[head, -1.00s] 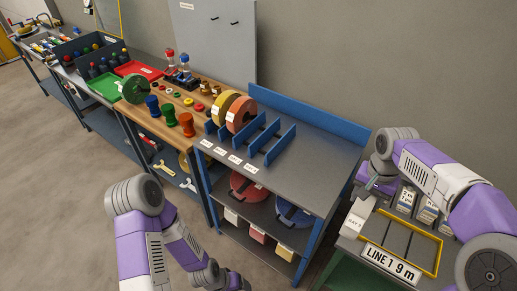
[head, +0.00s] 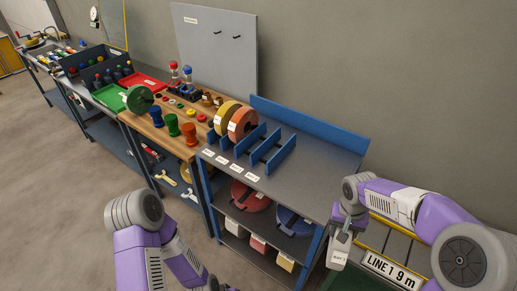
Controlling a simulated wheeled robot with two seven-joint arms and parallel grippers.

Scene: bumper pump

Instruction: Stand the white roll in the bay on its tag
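I cannot make out a white roll in the head view. The grey rack (head: 305,165) has bays between blue dividers (head: 272,148), with white tags (head: 236,168) along its front edge. A yellow roll (head: 226,116) and an orange roll (head: 242,124) stand upright in the left bays; the bays to their right look empty. My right gripper (head: 341,222) is at the rack's right end, pointing down. A pale piece with small dark lettering (head: 338,250) shows just below it; whether the fingers grip it is unclear. My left arm is at lower left, its gripper out of frame.
A red roll (head: 250,195) and a blue roll (head: 294,222) lie on the lower shelf, above several small bins. A wooden bench with coloured parts adjoins the rack's left side.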

